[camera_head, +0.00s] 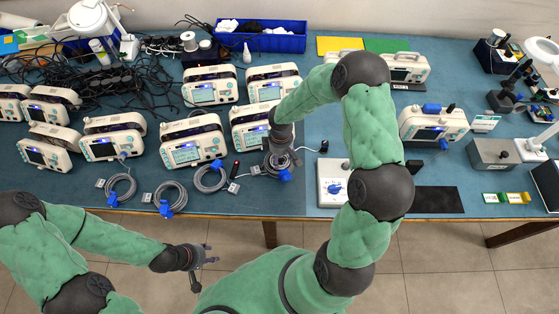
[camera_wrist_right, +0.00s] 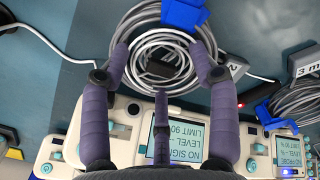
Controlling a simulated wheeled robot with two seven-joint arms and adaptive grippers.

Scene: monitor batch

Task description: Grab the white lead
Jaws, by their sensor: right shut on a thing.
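The white lead (camera_wrist_right: 135,28) is a pale coiled cable with a blue connector (camera_wrist_right: 185,14) at its outer side. In the head view the coil (camera_head: 270,166) lies near the front edge of the table, partly hidden by my right gripper (camera_head: 284,158). A dark piece shows in the coil's middle. My left gripper (camera_head: 201,265) is open and empty, over the floor in front of the table.
Similar coiled leads (camera_head: 120,189) lie along the front edge to the left. Several white monitors (camera_head: 191,143) stand behind them. A blue bin (camera_head: 262,41) stands at the back.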

